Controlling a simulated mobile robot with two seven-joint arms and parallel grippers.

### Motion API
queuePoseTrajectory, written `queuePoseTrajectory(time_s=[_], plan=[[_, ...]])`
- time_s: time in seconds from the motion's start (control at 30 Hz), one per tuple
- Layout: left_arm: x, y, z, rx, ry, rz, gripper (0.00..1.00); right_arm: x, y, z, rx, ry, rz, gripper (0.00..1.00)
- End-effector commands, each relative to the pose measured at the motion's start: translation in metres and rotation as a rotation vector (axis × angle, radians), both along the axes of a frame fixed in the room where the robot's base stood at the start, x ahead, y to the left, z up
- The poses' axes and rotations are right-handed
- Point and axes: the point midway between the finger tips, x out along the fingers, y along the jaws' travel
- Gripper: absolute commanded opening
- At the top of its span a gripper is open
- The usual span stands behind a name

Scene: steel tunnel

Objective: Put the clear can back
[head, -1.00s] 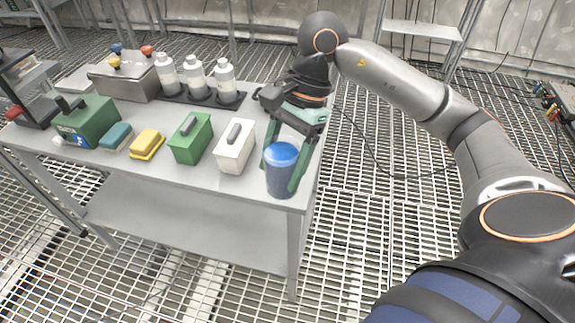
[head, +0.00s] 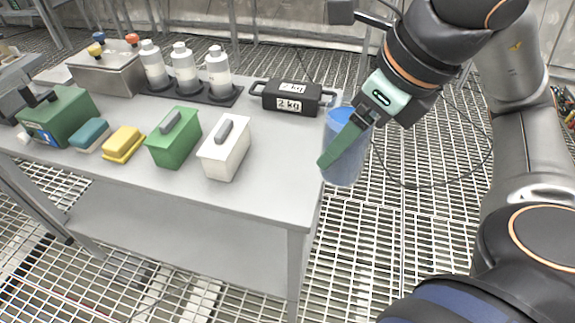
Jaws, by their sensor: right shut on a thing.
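A clear blue-tinted can (head: 343,165) with a blue top is in my right gripper (head: 340,155). The gripper's green fingers are shut around it, and the near finger crosses the can's front. The can is close to upright and shows just past the table's right edge, over the grated floor. The gripper's far finger is mostly hidden. My left gripper is not in view.
The grey table (head: 270,190) holds a black 2 kg weight (head: 291,97), a white box (head: 224,148), a green box (head: 174,137), a yellow sponge-like block (head: 123,144) and white bottles (head: 184,70) in a black rack. The table's front right corner is clear.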

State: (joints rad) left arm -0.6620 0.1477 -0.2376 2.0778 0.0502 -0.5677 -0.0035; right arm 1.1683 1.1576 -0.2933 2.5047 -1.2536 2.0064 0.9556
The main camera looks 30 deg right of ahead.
Motion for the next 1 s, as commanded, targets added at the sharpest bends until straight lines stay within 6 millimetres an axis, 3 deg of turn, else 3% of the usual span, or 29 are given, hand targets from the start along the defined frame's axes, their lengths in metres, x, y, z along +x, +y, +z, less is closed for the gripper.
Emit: queuePoseTrajectory(time_s=[0.57, 0.67, 0.8, 1.0], plan=[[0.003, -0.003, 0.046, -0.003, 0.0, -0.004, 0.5, 0.043, -0.002, -0.015, 0.0, 0.009, -0.006, 0.0], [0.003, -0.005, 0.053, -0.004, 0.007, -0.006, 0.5, 0.065, -0.002, -0.024, 0.004, 0.012, -0.008, 0.0], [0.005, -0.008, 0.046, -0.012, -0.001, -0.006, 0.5, 0.097, -0.002, -0.051, 0.006, 0.007, -0.008, 0.0], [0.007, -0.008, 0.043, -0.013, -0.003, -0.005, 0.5, 0.123, -0.004, -0.082, 0.002, 0.004, -0.006, 0.0]])
